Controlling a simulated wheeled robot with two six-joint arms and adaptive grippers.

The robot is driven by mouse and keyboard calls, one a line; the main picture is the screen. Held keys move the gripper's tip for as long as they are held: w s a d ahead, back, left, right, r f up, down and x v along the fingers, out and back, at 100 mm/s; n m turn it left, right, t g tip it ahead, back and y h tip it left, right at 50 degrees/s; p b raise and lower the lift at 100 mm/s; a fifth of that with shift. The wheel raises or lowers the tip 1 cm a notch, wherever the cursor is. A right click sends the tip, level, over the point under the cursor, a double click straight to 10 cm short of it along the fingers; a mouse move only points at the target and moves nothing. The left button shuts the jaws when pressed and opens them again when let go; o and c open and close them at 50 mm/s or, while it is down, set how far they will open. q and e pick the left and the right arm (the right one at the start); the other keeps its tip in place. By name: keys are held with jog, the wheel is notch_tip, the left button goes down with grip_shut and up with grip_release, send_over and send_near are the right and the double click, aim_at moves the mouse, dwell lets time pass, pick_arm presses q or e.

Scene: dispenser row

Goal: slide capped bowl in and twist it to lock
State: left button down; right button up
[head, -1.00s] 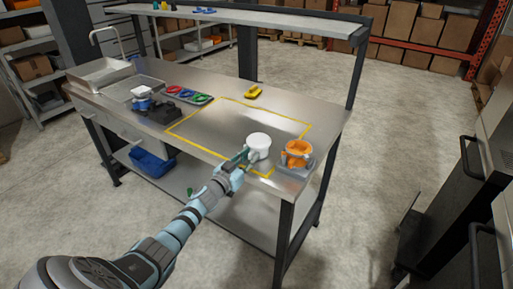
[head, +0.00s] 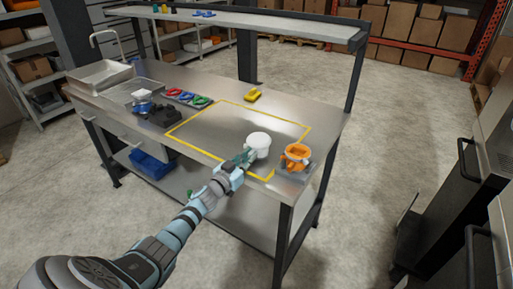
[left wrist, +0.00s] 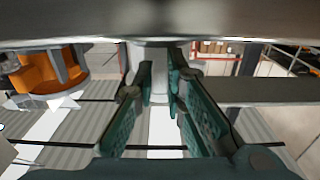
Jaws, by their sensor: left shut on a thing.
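A white capped bowl (head: 259,141) is held above the steel table near its front right, inside the yellow outline. My left gripper (head: 243,157) is shut on it from the front left. In the left wrist view the green-padded fingers (left wrist: 150,95) close on a pale stem under the bowl's wide underside (left wrist: 150,25). An orange holder (head: 297,153) on a grey base stands just right of the bowl, apart from it. It also shows in the left wrist view (left wrist: 45,72) at the upper left. The right gripper is not in view.
A yellow outline (head: 215,158) marks the mostly bare middle of the table. A yellow object (head: 253,95) lies at its back edge. A tray of coloured parts (head: 187,97), a black device (head: 160,116) and a sink (head: 100,76) are to the left.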

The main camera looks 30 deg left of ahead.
aim_at(252, 146)
pick_arm(q)
notch_tip(252, 146, up, 4)
jog(key=p, duration=0.2)
jog(key=shift+f+p, duration=0.15)
jog(key=shift+p, duration=0.25)
jog(key=shift+f, duration=0.1)
